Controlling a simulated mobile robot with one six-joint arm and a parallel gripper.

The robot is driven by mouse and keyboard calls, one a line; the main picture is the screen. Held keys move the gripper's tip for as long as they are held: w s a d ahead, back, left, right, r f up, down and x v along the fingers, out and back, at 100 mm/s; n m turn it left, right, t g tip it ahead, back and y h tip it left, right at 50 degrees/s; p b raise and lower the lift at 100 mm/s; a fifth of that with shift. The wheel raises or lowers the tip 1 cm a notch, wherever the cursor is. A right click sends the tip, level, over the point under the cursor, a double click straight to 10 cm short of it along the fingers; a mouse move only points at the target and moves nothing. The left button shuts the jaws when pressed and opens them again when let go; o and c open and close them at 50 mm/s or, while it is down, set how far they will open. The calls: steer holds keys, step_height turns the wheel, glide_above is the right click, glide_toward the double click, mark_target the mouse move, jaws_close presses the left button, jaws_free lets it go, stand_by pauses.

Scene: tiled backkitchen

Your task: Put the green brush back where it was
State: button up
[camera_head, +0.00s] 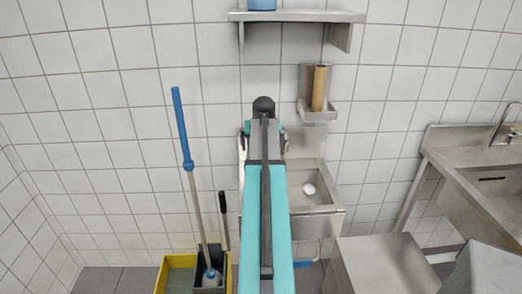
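I cannot make out a green brush in this view. My teal and black arm reaches up the middle of the picture toward the tiled wall. It covers part of the small steel wall sink (330,211), which has a white round spot in its basin. The place where the brush was is not evident from this view.
A blue-handled mop (187,150) and a black handle (224,215) stand by yellow (175,274) and dark grey buckets at lower left. A wall shelf (290,16) and a holder with a brown roll (319,88) hang above. Steel counters (385,262) stand right.

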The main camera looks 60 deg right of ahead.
steer(key=shift+s+a+r, duration=0.15)
steer(key=shift+a+r, duration=0.05)
steer(key=shift+r, duration=0.2)
steer(key=shift+r, duration=0.15)
stand_by(0.5)
